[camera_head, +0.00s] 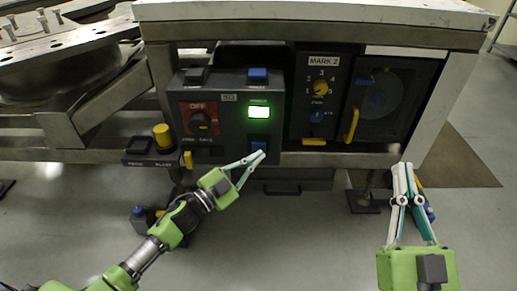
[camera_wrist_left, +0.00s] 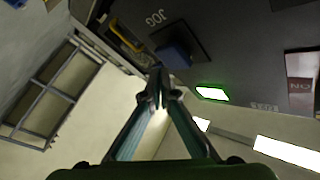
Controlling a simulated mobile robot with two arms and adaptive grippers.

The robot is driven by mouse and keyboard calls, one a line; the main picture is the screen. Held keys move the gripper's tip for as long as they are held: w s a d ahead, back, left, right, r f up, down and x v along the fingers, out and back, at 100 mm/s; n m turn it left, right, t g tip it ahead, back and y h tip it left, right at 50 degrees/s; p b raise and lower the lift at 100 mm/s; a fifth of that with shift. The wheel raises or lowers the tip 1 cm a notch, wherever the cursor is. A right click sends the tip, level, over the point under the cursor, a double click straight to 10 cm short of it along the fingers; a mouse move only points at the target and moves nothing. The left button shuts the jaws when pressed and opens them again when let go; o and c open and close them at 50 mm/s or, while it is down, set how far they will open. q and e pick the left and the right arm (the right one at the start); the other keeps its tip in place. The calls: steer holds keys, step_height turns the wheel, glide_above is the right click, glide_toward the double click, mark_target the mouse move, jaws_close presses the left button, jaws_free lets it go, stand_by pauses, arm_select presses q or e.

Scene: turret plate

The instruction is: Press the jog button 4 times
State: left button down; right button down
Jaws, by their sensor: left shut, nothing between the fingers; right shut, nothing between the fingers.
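The jog button (camera_head: 259,140) is a blue block low on the front of the dark control box, below a lit green display. In the left wrist view the blue button (camera_wrist_left: 174,54) sits beside an upside-down "JOG" label. My left gripper (camera_head: 260,157) is shut and empty, its tips just below the button in the head view. In the left wrist view the fingertips (camera_wrist_left: 158,82) appear close to the button; I cannot tell whether they touch it. My right gripper (camera_head: 403,166) is shut and empty, far to the right of the box.
The MARK 2 panel (camera_head: 322,90) and a dark window with a yellow handle (camera_head: 351,124) are at right. Open floor lies in front.

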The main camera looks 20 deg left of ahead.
arm_select(q)
steer(key=shift+w, duration=0.1)
steer(key=shift+w+a, duration=0.1)
steer(key=shift+w, duration=0.2)
arm_select(e)
steer(key=shift+w+f, duration=0.2)
steer(key=shift+f, duration=0.1)
